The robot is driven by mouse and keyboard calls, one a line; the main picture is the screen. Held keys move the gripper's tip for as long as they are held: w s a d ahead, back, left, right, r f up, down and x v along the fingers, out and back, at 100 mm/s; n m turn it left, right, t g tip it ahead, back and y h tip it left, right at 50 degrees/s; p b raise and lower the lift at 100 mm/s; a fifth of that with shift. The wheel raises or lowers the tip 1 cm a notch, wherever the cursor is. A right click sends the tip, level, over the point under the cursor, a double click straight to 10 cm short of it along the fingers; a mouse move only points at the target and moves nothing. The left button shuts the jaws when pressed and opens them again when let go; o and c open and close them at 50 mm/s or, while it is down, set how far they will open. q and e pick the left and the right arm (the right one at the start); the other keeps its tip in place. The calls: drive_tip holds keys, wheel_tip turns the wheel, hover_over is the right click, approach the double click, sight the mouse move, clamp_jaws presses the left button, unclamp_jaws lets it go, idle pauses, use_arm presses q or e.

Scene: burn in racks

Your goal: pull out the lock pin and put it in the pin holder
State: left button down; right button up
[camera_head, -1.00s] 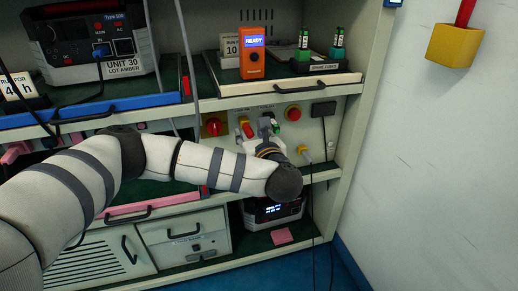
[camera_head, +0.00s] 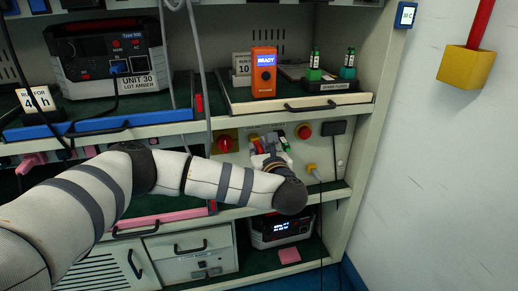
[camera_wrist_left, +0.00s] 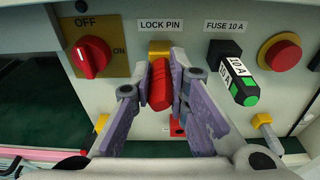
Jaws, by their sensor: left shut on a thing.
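The red lock pin (camera_wrist_left: 160,86) is at the panel just under the LOCK PIN label, in front of a yellow block (camera_wrist_left: 159,48). My left gripper (camera_wrist_left: 164,84) has its two fingers around the pin's red grip and is shut on it. I cannot tell whether the pin is still seated, as the fingers and grip hide its inner end. In the head view my left gripper (camera_head: 267,146) is at the control panel, mostly hidden by my own wrist. A small red piece (camera_wrist_left: 176,128) shows below the pin; I cannot make out a pin holder. My right gripper is not in view.
Left of the pin is a red rotary switch (camera_wrist_left: 90,57) pointing to OFF. On its right are a fuse (camera_wrist_left: 233,74) and a red button (camera_wrist_left: 282,53). A shelf with an orange meter (camera_head: 263,72) juts out above; a cable (camera_head: 322,215) hangs at the right.

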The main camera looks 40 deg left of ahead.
use_arm(q)
drive_tip(key=shift+p+v, duration=0.3)
drive_tip(key=shift+v, duration=0.5)
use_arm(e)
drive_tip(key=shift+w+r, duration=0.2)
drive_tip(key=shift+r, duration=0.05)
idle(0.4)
use_arm(q)
drive_tip(key=shift+f+p+v, duration=0.2)
drive_tip(key=shift+p+v, duration=0.05)
drive_tip(key=shift+v, duration=0.55)
drive_tip(key=shift+f+p+v, duration=0.2)
drive_tip(key=shift+p+v, duration=0.05)
drive_tip(key=shift+v, duration=0.55)
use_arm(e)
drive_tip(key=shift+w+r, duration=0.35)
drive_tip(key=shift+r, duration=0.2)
use_arm(q)
drive_tip(key=shift+d, duration=0.1)
